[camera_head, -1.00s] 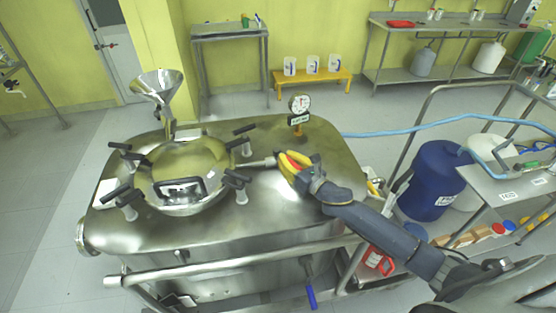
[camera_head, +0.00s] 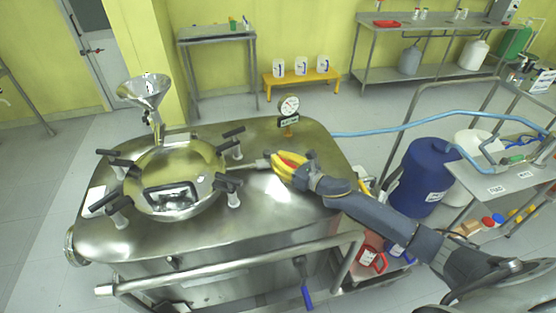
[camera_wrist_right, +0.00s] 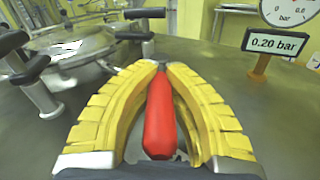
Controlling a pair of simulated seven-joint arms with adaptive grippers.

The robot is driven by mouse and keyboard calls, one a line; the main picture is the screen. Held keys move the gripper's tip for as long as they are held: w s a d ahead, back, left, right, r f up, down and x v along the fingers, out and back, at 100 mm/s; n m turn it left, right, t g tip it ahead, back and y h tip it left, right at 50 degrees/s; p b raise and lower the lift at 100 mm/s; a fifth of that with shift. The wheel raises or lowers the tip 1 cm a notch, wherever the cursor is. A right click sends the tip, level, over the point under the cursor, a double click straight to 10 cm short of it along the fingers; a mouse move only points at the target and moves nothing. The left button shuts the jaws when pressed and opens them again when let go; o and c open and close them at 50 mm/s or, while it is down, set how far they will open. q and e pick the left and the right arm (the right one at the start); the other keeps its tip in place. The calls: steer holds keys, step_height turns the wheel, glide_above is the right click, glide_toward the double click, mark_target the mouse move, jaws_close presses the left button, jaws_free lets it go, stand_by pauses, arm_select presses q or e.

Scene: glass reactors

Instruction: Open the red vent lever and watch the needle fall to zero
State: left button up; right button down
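The red vent lever (camera_wrist_right: 160,115) lies between the yellow fingers of my right gripper (camera_wrist_right: 162,66), whose tips close in on both sides of it. In the head view, this gripper (camera_head: 287,165) is over the vessel top, at the end of a short metal pipe from the round lid. The lever shows there only as a bit of red. The pressure gauge (camera_head: 289,105) stands behind the gripper; its needle is too small to read. In the wrist view its display (camera_wrist_right: 276,43) reads 0.20 bar, and the dial (camera_wrist_right: 290,10) is cut off. My left gripper is out of view.
The steel vessel (camera_head: 270,207) carries a round lid (camera_head: 178,160) with black-handled clamps to the left of my gripper. A funnel (camera_head: 145,90) stands behind the lid. A blue hose (camera_head: 400,128) runs right from behind the vessel. A blue drum (camera_head: 424,178) stands right of it.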

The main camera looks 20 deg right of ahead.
steer(key=c, duration=1.2)
jaws_free()
steer(key=shift+c, duration=0.2)
steer(key=shift+v, duration=6)
